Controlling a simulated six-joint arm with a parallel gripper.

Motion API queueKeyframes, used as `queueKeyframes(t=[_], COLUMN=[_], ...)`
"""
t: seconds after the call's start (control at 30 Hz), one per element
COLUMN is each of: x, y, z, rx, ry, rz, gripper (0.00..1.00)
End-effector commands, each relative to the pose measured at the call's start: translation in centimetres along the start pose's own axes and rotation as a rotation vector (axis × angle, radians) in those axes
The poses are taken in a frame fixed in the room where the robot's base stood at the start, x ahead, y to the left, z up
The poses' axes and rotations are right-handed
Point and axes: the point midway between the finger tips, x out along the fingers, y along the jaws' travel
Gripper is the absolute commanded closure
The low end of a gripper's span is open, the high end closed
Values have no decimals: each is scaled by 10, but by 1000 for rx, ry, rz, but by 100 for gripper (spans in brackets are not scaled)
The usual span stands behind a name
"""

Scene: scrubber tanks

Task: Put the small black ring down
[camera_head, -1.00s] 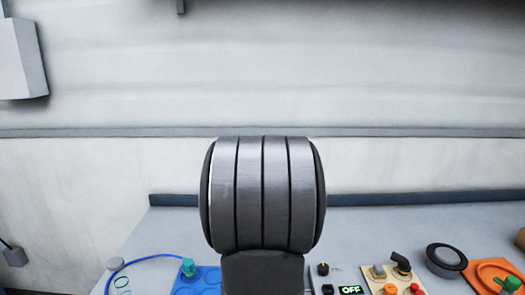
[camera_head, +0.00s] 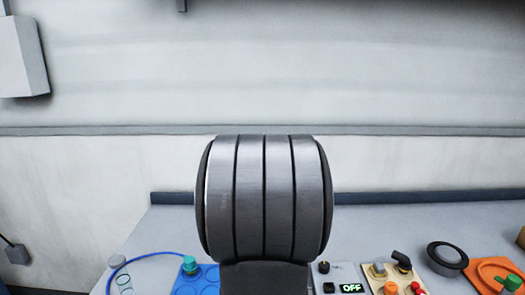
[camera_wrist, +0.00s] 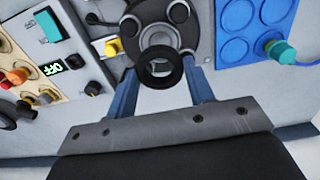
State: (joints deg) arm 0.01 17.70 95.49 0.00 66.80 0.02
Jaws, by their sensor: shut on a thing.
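In the wrist view, the small black ring (camera_wrist: 144,72) sits between the two blue fingers of my gripper (camera_wrist: 160,72), which is shut on it. The ring appears in front of a dark grey round fixture (camera_wrist: 157,14) with round knobs on it. I cannot tell whether the ring touches that fixture. In the head view, my own arm hides the gripper, the ring and the fixture.
A blue plate with round recesses (camera_wrist: 236,18) and a teal-capped fitting (camera_wrist: 281,53) lie right of the gripper in the wrist view. A panel reading OFF (camera_head: 351,288), a beige panel with knobs (camera_head: 376,282) and a large black ring (camera_head: 436,264) stand at the right in the head view.

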Motion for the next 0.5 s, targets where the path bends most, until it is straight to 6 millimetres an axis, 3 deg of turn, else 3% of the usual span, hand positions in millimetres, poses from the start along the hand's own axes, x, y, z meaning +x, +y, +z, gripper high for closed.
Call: queueKeyframes(t=[0.33,0.5], x=[31,48], y=[-45,-71], z=[14,11], rx=[-3,-5], ry=[-2,-4], rz=[0,1], gripper=[79,79])
